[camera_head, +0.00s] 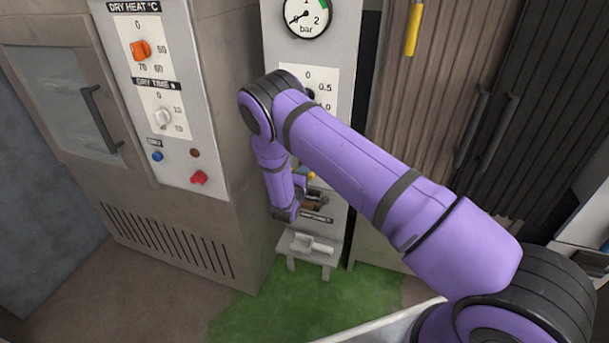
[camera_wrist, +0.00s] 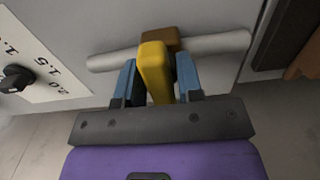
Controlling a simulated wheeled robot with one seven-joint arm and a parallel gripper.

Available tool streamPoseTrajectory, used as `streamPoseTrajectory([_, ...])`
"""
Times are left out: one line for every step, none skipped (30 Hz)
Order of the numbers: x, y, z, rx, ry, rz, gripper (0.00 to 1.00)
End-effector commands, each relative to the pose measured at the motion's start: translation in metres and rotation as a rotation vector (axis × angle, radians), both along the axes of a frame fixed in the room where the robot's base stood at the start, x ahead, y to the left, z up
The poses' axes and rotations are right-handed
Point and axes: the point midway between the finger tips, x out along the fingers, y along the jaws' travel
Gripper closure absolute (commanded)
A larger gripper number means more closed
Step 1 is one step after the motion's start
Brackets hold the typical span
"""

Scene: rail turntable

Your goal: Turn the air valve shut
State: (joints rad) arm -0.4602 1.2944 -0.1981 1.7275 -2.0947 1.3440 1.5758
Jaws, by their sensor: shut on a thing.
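The air valve has a yellow lever handle (camera_wrist: 154,78) and a brown body (camera_wrist: 161,40) on a horizontal grey pipe (camera_wrist: 222,43). In the wrist view the handle stands crosswise to the pipe. My gripper (camera_wrist: 156,73) has a blue finger on each side of the handle and is shut on it. In the head view my gripper (camera_head: 301,186) is low in front of the panel, mostly behind my own arm. Only a bit of yellow (camera_head: 311,175) shows there, and the valve is largely hidden.
A pressure gauge (camera_head: 305,16) is at the panel top, its needle near 0. A black regulator knob (camera_wrist: 17,78) is beside the pipe in the wrist view. A small grey ledge (camera_head: 312,247) is below. A dryer cabinet (camera_head: 230,120) stands close left, a ribbed cabinet (camera_head: 400,110) right.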

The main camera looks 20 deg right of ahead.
Motion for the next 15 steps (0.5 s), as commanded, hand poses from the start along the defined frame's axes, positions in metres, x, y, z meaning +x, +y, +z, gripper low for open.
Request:
streamPoseTrajectory([-0.0012, 0.0010, -0.0017, 0.002, 0.003, 0.001, 0.90])
streamPoseTrajectory([-0.0012, 0.0010, -0.0018, 0.002, 0.003, 0.001, 0.90])
streamPoseTrajectory([-0.0012, 0.0010, -0.0018, 0.002, 0.003, 0.001, 0.90])
streamPoseTrajectory([-0.0012, 0.0010, -0.0018, 0.002, 0.004, 0.001, 0.90])
streamPoseTrajectory([-0.0012, 0.0010, -0.0018, 0.002, 0.004, 0.001, 0.90])
streamPoseTrajectory([-0.0012, 0.0010, -0.0018, 0.002, 0.004, 0.001, 0.90])
streamPoseTrajectory([-0.0012, 0.0010, -0.0018, 0.002, 0.004, 0.001, 0.90])
streamPoseTrajectory([-0.0013, 0.0011, -0.0018, 0.002, 0.004, 0.001, 0.90])
streamPoseTrajectory([-0.0013, 0.0011, -0.0018, 0.002, 0.004, 0.001, 0.64])
streamPoseTrajectory([-0.0012, 0.0010, -0.0018, 0.002, 0.004, 0.001, 0.57])
streamPoseTrajectory([-0.0012, 0.0010, -0.0017, 0.002, 0.004, 0.001, 0.51])
streamPoseTrajectory([-0.0011, 0.0009, -0.0015, 0.001, 0.003, 0.001, 0.51])
streamPoseTrajectory([-0.0010, 0.0009, -0.0014, 0.001, 0.003, 0.001, 0.51])
streamPoseTrajectory([-0.0009, 0.0007, -0.0012, 0.001, 0.003, 0.001, 0.51])
streamPoseTrajectory([-0.0008, 0.0006, -0.0011, 0.000, 0.002, 0.000, 0.51])
